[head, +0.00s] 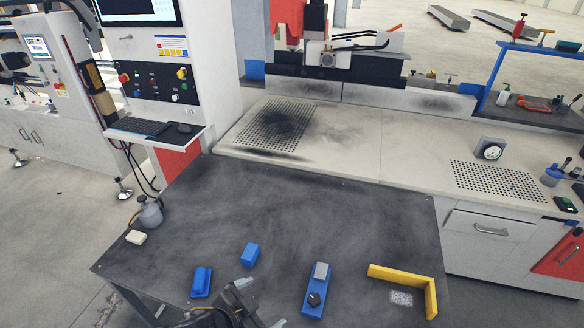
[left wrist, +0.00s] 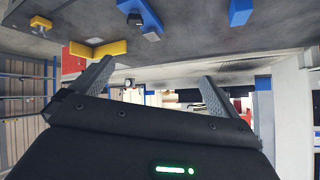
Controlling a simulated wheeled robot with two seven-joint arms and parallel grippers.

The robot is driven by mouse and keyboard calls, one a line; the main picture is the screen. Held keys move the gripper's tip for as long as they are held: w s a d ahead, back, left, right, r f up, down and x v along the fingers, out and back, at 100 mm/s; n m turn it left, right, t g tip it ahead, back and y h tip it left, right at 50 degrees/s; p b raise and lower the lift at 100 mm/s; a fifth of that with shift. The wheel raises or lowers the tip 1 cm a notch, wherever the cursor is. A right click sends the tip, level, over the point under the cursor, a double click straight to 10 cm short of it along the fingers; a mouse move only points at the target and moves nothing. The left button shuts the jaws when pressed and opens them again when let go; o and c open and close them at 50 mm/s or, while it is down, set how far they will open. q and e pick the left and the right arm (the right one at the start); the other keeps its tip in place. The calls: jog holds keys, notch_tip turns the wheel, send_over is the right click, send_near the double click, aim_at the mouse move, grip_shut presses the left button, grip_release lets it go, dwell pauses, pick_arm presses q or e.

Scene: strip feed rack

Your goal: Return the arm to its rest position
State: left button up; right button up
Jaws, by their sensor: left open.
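My left gripper (head: 262,302) is at the front edge of the head view, over the near part of the dark table (head: 300,220). Its jaws are apart with nothing between them; the left wrist view also shows the two separated fingers (left wrist: 155,85). Most of my left arm is cut off by the lower frame edge. My right gripper is in neither view.
Two blue blocks (head: 202,281) (head: 250,255) lie near the left gripper. To its right are a blue fixture (head: 313,301) with a dark knob and a yellow L-shaped stop (head: 405,277). An oil can (head: 150,211) stands at the table's left edge. The table's middle is clear.

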pick_arm(q)
jog(key=s+a+f+n+g+y, duration=0.2)
jog(key=s+a+f+n+y, duration=0.15)
jog(key=s+a, duration=0.45)
jog(key=s+a+f+n+g+y, duration=0.2)
jog(key=s+a+f+n, duration=0.25)
jog(key=s+a, duration=0.35)
notch_tip(320, 180, down, 28)
jog(key=a+g+b, duration=0.1)
jog(key=g+b, duration=0.1)
jog(key=s+a+f+g+b, duration=0.1)
jog(key=s+a+f, duration=0.2)
jog(key=s+f, duration=1.3)
